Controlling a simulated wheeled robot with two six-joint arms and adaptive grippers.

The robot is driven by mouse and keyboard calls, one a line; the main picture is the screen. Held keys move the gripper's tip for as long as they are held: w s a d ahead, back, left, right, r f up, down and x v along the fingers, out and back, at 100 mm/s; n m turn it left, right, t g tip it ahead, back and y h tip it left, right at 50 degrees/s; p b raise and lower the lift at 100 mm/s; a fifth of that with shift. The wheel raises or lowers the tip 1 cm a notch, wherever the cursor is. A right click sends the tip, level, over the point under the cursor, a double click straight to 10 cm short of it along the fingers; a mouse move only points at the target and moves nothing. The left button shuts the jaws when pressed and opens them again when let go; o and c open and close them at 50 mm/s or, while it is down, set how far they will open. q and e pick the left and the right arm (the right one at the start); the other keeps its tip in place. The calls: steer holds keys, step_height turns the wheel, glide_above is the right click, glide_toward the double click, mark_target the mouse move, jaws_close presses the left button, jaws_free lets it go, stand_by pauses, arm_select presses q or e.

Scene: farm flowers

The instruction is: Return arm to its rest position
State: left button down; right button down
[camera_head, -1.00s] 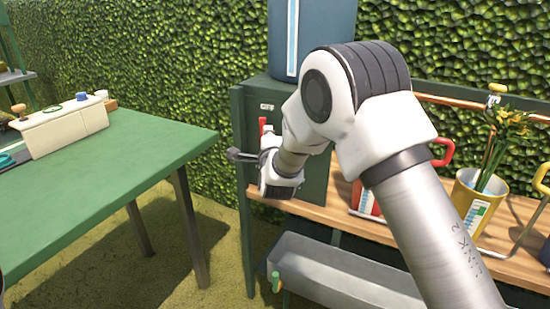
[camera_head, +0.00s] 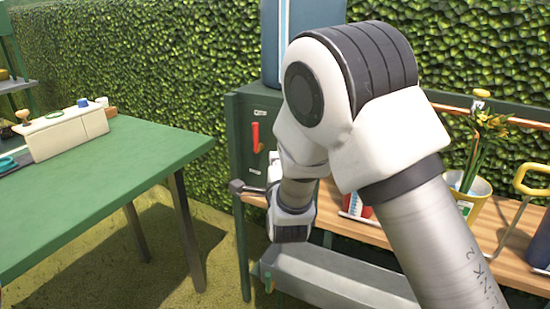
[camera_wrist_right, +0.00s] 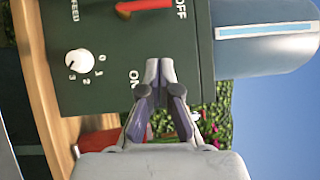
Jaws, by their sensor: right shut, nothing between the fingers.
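My right arm (camera_head: 420,230) fills the right half of the head view. Its right gripper (camera_head: 238,187) points left, in front of the green control box (camera_head: 236,140) on the wooden bench. In the right wrist view the gripper (camera_wrist_right: 158,72) is shut and empty, its fingertips in front of the box's dark green panel (camera_wrist_right: 100,50). I cannot tell whether the fingertips touch the panel. A red lever (camera_wrist_right: 145,7) lies beside the OFF label, and a white dial (camera_wrist_right: 79,63) is below the FEED label. My left gripper is not in view.
A green table (camera_head: 100,190) stands at the left with a white caddy (camera_head: 65,133). A blue tank (camera_head: 275,45) rises above the box. A grey trough (camera_head: 330,285) is below. Grass lies between table and bench.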

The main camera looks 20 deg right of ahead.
steer(key=shift+s, duration=0.1)
steer(key=s+f+n+g, duration=0.1)
steer(key=s+f, duration=0.3)
steer(key=f, duration=0.6)
steer(key=s+d+f+n+g+y, duration=0.1)
steer(key=s+f+g, duration=0.3)
steer(key=f, duration=0.7)
steer(key=s+f+n+g+y, duration=0.1)
steer(key=s+f+g, duration=0.2)
steer(key=f, duration=0.7)
steer(key=shift+s+d+f+n, duration=0.2)
steer(key=shift+s, duration=0.45)
steer(key=shift+s+d+f+n, duration=0.15)
steer(key=shift+s+f+n, duration=0.05)
steer(key=shift+s, duration=0.4)
steer(key=s+a+f+n+g+y, duration=0.1)
steer(key=s+f+n+g, duration=0.25)
steer(key=s+n, duration=0.4)
steer(key=s+a+f+n+g+y, duration=0.25)
steer(key=s+f+n, duration=0.2)
steer(key=s, duration=0.55)
steer(key=s+a+f+n+g+y, duration=0.1)
steer(key=s+f+n+g, duration=0.25)
steer(key=s+n, duration=0.4)
step_height(320, 180, up, 23)
steer(key=m+p, duration=0.1)
steer(key=p, duration=2.1)
steer(key=shift+s, duration=0.3)
